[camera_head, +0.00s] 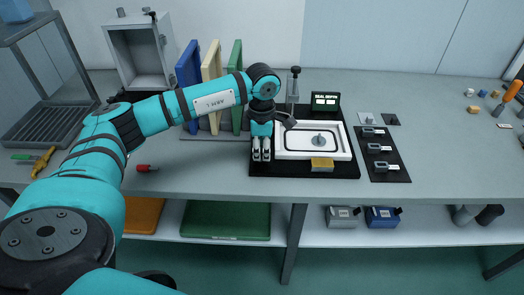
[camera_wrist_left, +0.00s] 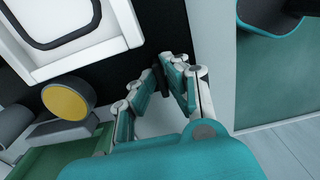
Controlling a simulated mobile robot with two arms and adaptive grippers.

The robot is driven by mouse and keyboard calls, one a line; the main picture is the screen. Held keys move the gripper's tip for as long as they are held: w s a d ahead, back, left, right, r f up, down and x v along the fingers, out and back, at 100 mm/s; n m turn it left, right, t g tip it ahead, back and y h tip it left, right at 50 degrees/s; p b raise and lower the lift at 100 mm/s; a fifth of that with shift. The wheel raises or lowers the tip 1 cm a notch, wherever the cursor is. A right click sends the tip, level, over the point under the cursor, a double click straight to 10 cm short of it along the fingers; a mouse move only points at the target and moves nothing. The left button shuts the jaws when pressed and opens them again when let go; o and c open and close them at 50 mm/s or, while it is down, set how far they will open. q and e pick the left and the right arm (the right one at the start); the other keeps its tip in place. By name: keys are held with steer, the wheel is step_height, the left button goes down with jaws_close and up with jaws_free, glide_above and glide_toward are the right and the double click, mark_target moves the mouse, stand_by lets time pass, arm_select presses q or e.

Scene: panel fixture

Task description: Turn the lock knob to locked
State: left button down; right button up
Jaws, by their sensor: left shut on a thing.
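My left gripper (camera_head: 261,158) reaches down at the left side of the black fixture base (camera_head: 300,174), beside the white frame (camera_head: 345,150). In the left wrist view its fingertips (camera_wrist_left: 168,80) are close together on a small dark piece (camera_wrist_left: 160,80), which I take for the lock knob. The fingers cover most of it, so its turned position cannot be read. The frame, with a black ring inside, also shows in the left wrist view (camera_wrist_left: 85,62). A grey knob (camera_head: 319,139) stands untouched inside the frame. My right gripper is not in view.
A display reading SEAL DEPTH (camera_head: 325,101) stands behind the frame, and a yellow block (camera_head: 322,165) sits at its front. Blue, cream and green panels (camera_head: 237,75) stand behind my arm. A black tray (camera_head: 383,160) with several grey parts lies to the right.

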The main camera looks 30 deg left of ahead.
mark_target(262, 153)
arm_select(q)
steer(key=shift+r, duration=0.1)
steer(key=c, duration=1.4)
jaws_free()
step_height(262, 153, up, 12)
steer(key=shift+f, duration=0.1)
